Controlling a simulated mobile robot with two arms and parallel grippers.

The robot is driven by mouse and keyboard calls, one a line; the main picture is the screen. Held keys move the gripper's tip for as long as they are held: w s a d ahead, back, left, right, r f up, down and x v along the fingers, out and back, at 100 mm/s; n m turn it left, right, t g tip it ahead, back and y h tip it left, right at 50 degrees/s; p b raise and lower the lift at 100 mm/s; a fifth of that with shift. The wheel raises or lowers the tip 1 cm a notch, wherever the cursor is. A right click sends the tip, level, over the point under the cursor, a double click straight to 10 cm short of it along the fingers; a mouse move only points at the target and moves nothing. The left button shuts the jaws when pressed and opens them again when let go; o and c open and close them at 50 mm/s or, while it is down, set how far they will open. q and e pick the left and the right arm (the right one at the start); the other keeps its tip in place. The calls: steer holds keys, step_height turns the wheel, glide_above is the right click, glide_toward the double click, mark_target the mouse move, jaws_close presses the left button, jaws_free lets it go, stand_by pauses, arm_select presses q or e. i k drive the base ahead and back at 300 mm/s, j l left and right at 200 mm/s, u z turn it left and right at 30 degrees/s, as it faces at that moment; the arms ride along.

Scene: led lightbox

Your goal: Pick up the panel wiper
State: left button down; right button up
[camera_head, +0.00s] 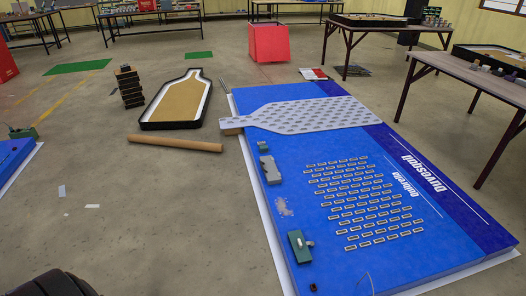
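I cannot tell for sure which object is the panel wiper. A small green block (299,246) with a pale piece at its side lies on the left edge of a large blue panel (300,190). A grey block (270,170) and a smaller grey-green block (264,145) lie farther up that edge. Another small green object (23,132) sits at the far left, by a second blue panel (12,154). Neither of my grippers shows in the head view.
A grey bottle-shaped perforated sheet (310,115) lies across the blue panel's far end. A cardboard tube (175,143), a bottle-shaped tray (203,100) and a dark stack (130,87) are on the floor left of it. Tables (490,78) stand right. Floor at lower left is mostly clear.

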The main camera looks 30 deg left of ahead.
mark_target(262, 149)
steer(key=i+j+u, duration=0.15)
steer(key=j, duration=0.25)
steer(key=i+j+u, duration=0.15)
steer(key=j, duration=0.25)
steer(key=i+j+u, duration=0.5)
steer(key=i+j, duration=0.25)
steer(key=i+j+u, duration=0.2)
steer(key=i, duration=0.25)
steer(key=i+j+u, duration=0.25)
steer(key=i, duration=0.2)
steer(key=i+j+u, duration=0.25)
steer(key=i, duration=0.2)
steer(key=i+j+z, duration=0.1)
steer(key=i+z, duration=0.15)
steer(key=i, duration=0.95)
